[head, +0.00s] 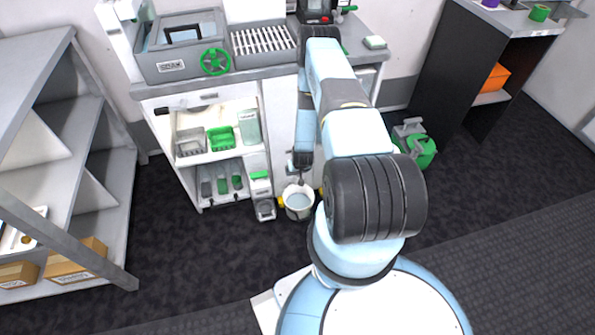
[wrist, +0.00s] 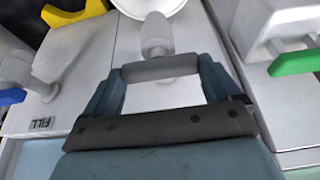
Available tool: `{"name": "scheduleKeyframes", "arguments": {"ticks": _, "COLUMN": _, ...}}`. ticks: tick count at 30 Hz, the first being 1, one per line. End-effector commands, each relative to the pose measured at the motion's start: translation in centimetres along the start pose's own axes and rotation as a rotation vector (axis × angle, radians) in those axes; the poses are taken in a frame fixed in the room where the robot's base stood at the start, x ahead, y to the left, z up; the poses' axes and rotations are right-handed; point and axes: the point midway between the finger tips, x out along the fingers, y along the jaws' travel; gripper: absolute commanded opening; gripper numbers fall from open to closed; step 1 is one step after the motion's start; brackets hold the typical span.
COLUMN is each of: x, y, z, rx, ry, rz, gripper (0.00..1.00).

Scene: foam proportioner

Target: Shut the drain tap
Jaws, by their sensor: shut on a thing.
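My gripper (wrist: 160,75) is at the front of the white cabinet, low down, its two blue fingers on either side of a grey crossbar. It is shut on this bar, which looks like the drain tap handle (wrist: 158,67). The bar lies across the wrist view, with a pale rounded stem (wrist: 156,35) beyond it. A white bucket (head: 298,203) stands on the floor just below my gripper in the head view. Its rim shows at the top of the wrist view. My arm partly hides the tap area in the head view.
In the wrist view, a yellow handle (wrist: 75,14) is at upper left, a blue lever (wrist: 10,97) at left above a FILL label (wrist: 42,125), and a green lever (wrist: 296,62) at right. A green handwheel (head: 215,62) sits on the bench. Dark floor is free in front.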

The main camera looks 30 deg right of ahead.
Motion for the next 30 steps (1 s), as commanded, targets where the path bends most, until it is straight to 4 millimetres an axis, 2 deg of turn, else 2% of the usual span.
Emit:
{"name": "scheduleKeyframes", "arguments": {"ticks": 11, "x": 0.0, "y": 0.0, "z": -0.4, "rx": 0.005, "ry": 0.007, "rz": 0.002, "gripper": 0.6}}
{"name": "scheduleKeyframes", "arguments": {"ticks": 12, "x": 0.0, "y": 0.0, "z": -0.4, "rx": 0.004, "ry": 0.007, "rz": 0.002, "gripper": 0.93}}
{"name": "scheduleKeyframes", "arguments": {"ticks": 14, "x": 0.0, "y": 0.0, "z": -0.3, "rx": 0.004, "ry": 0.006, "rz": 0.001, "gripper": 0.99}}
{"name": "scheduleKeyframes", "arguments": {"ticks": 23, "x": -0.2, "y": 0.0, "z": -0.2, "rx": 0.004, "ry": 0.003, "rz": 0.001, "gripper": 1.0}}
{"name": "scheduleKeyframes", "arguments": {"ticks": 26, "x": -0.9, "y": 0.0, "z": -0.2, "rx": 0.003, "ry": 0.002, "rz": 0.001, "gripper": 1.0}}
{"name": "scheduleKeyframes", "arguments": {"ticks": 30, "x": -2.9, "y": 0.1, "z": -0.2, "rx": 0.003, "ry": 0.003, "rz": 0.002, "gripper": 1.0}}
